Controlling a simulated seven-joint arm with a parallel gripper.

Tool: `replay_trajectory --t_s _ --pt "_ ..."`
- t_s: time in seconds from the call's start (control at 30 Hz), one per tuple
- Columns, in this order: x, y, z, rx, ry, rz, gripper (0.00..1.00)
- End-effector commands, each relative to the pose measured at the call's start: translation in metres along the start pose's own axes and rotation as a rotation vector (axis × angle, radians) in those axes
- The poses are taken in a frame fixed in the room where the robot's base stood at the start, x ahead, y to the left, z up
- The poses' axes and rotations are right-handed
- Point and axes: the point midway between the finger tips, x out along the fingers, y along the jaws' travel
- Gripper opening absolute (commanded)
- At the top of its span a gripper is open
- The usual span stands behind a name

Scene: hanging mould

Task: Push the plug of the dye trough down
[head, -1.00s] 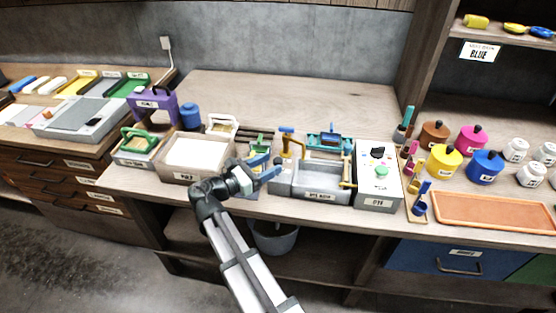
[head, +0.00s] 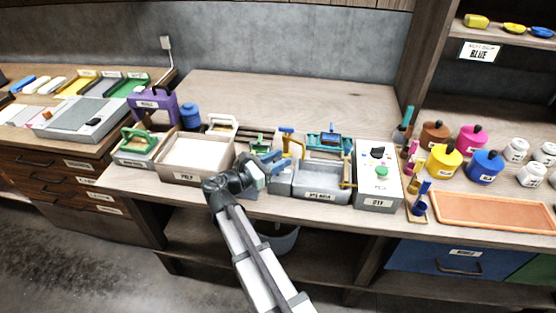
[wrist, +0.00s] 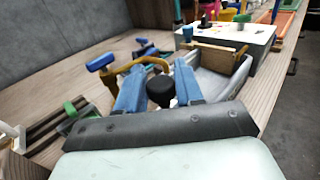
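The dye trough (head: 320,194) is a grey basin near the table's front edge, left of the white box. A black round knob (wrist: 160,92), apparently the plug, shows between my two blue fingers in the wrist view. My gripper (head: 281,162) is at the trough's left end, with its fingers apart on either side of the knob. I cannot tell whether they touch it. In the head view the gripper hides the knob.
A brass tap with a blue handle (head: 289,142) stands close behind the gripper. A wooden-sided pulp tray (head: 192,180) stands to the left. A white box with a green button (head: 377,185) stands at the trough's right. The back of the table is clear.

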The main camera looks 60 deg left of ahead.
Motion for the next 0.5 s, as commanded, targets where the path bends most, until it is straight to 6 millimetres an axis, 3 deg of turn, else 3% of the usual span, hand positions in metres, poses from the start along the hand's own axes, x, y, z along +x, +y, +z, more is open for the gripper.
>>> replay_trajectory --t_s 0.3,0.5 --pt "-0.0001 -0.0001 -0.0001 0.0 0.0 0.0 0.0" --pt "-0.0002 -0.0001 -0.0001 0.0 0.0 0.0 0.0"
